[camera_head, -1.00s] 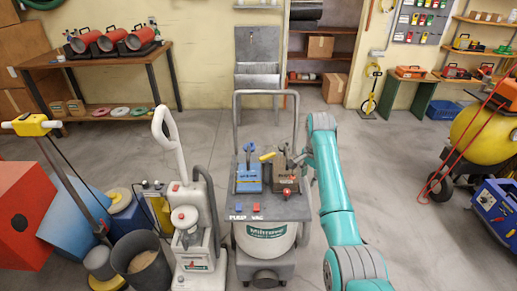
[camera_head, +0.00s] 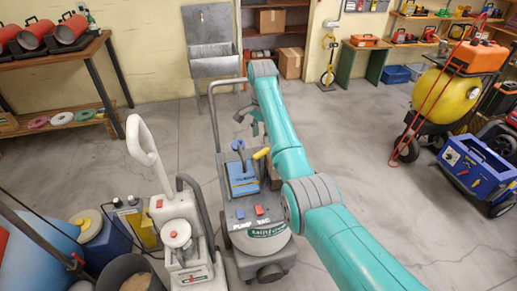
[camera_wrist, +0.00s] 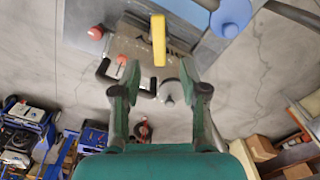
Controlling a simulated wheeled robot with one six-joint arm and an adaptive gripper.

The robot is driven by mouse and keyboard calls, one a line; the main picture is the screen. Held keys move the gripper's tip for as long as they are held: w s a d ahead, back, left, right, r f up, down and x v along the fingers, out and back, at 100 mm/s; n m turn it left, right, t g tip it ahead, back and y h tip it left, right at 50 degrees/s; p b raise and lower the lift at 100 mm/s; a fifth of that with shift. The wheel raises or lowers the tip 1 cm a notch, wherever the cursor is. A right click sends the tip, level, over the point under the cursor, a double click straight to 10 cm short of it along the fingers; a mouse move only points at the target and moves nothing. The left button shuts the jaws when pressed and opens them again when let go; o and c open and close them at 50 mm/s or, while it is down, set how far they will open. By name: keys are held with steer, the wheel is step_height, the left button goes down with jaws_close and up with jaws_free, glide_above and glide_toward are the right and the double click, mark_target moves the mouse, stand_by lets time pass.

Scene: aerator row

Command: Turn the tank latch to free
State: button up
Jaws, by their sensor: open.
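The wheeled tank machine (camera_head: 262,232) stands at the centre of the head view, with a grey top panel (camera_head: 236,208). On it are a blue box with a lever (camera_head: 242,178) and a yellow handle (camera_head: 261,153). The yellow handle (camera_wrist: 158,40) shows upright in the wrist view, beyond and between my fingertips. My gripper (camera_wrist: 160,80) is open, with nothing visibly held. A grey round knob (camera_wrist: 171,91) and a black bent handle show between and behind the fingers. I cannot tell which part is the latch. My arm hides the panel's right side in the head view.
A grey floor-cleaning machine (camera_head: 180,235) stands close on the left. The machine's push frame (camera_head: 213,115) rises behind the panel. A blue toolbox (camera_head: 477,170) and a yellow tank cart (camera_head: 447,97) stand at the right. The floor between is clear.

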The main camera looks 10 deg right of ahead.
mark_target(261, 152)
step_height(261, 152, down, 7)
steer(key=shift+f, duration=0.15)
stand_by(0.4)
steer(key=shift+d, duration=0.1)
jaws_close()
